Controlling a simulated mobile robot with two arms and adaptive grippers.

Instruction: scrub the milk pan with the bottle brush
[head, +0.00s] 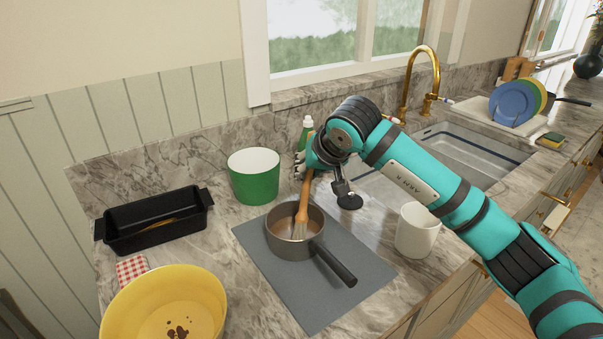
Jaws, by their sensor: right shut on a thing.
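The milk pan (292,250) is dark grey with a black handle pointing to the lower right. It stands upright on a grey mat (316,303) on the counter. Its inside shows a brownish tint. My right gripper (306,168) is above and behind the pan, shut on the wooden handle of the bottle brush (303,205). The brush is nearly upright, with its bristles down inside the pan; I cannot tell if they touch the bottom. The gripper's fingers are partly hidden by its own wrist. My left gripper is not in view.
A green pot (254,184) stands behind left of the pan, a white mug (417,236) to its right. A black loaf tin (155,225) and yellow bowl (150,300) are at left. A green bottle (306,128) stands behind my gripper. The sink (470,155) is at right.

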